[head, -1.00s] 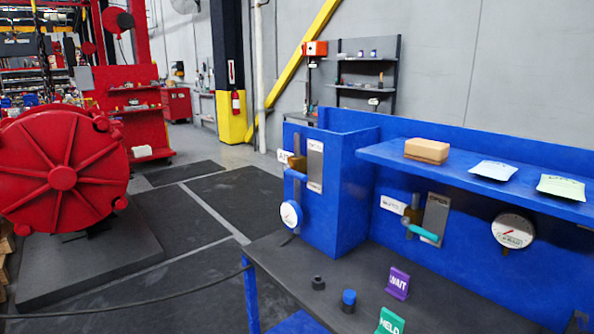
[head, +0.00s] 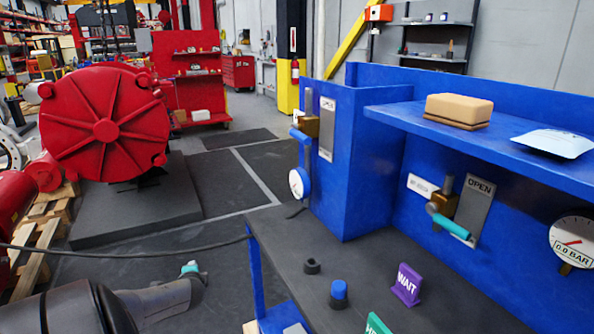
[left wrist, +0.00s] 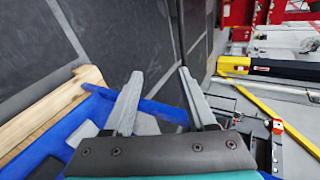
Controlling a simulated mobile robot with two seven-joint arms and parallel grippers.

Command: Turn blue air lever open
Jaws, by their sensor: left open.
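The blue air lever (head: 299,136) is on the brass valve (head: 309,126) on the left face of the blue cabinet, beside a plate marked OPEN (head: 327,130). My left arm comes in at the lower left of the head view, well short of the lever and over the floor. My left gripper (left wrist: 160,73) is open and empty in the left wrist view, with dark floor beyond its fingers. The lever cannot be made out there. My right gripper is not in view.
A teal lever (head: 450,226) and a gauge reading 0.0 BAR (head: 573,242) are on the back panel. A purple WAIT sign (head: 407,285) and a blue-topped knob (head: 339,292) stand on the dark bench (head: 365,255). A dark cable (head: 130,246) crosses at the left.

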